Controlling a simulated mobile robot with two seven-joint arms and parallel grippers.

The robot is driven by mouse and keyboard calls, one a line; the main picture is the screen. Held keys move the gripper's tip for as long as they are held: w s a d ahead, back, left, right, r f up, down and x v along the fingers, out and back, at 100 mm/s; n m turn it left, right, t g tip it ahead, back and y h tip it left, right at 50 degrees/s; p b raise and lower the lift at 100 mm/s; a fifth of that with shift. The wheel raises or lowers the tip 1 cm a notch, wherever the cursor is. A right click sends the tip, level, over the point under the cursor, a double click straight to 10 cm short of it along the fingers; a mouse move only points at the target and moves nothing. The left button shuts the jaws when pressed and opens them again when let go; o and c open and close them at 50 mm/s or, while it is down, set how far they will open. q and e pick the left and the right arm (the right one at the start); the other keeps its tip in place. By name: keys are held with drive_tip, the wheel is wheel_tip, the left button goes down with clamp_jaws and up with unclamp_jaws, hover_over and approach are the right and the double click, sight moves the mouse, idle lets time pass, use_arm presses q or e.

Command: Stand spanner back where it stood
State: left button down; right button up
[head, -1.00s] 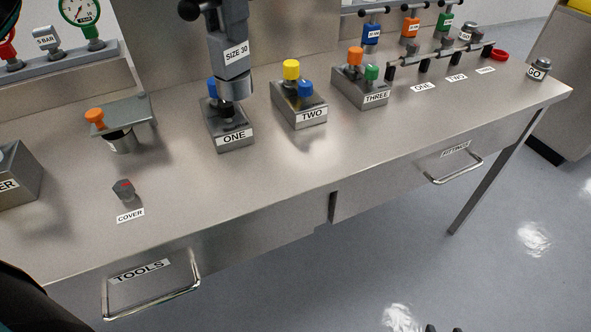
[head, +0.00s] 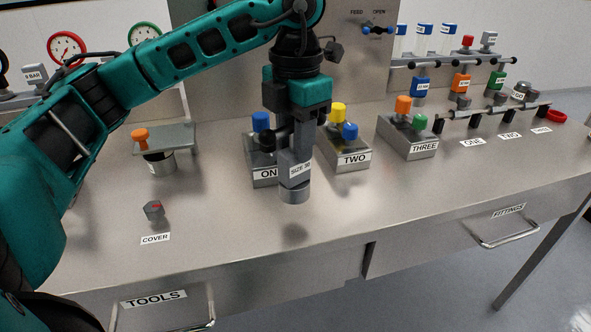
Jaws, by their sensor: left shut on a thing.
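The spanner (head: 295,175), grey and labelled SIZE 30, hangs upright in my left gripper (head: 295,118). The gripper points down and is shut on the spanner's upper part. The round socket end is clear of the bench top (head: 240,235), with a soft shadow below it. The spanner is in front of the gap between block ONE (head: 264,175) and block TWO (head: 352,160), and hides part of block ONE. The gripper hides the spanner's top. My right gripper is out of view.
A grey nut with a red mark (head: 153,210) stands behind the COVER label. A plate with an orange knob (head: 140,134) is at the left. Block THREE (head: 408,138) and a rail of fittings (head: 490,117) are at the right. The front middle of the bench is clear.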

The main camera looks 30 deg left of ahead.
sight(296, 166)
use_arm(q)
wheel_tip(296, 166, down, 4)
drive_tip(key=shift+f, duration=0.4)
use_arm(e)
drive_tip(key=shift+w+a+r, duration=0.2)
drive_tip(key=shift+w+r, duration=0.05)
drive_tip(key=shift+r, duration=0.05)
use_arm(q)
drive_tip(key=shift+f+b, duration=0.15)
drive_tip(key=shift+b, duration=0.2)
drive_tip(key=c, duration=0.8)
unclamp_jaws()
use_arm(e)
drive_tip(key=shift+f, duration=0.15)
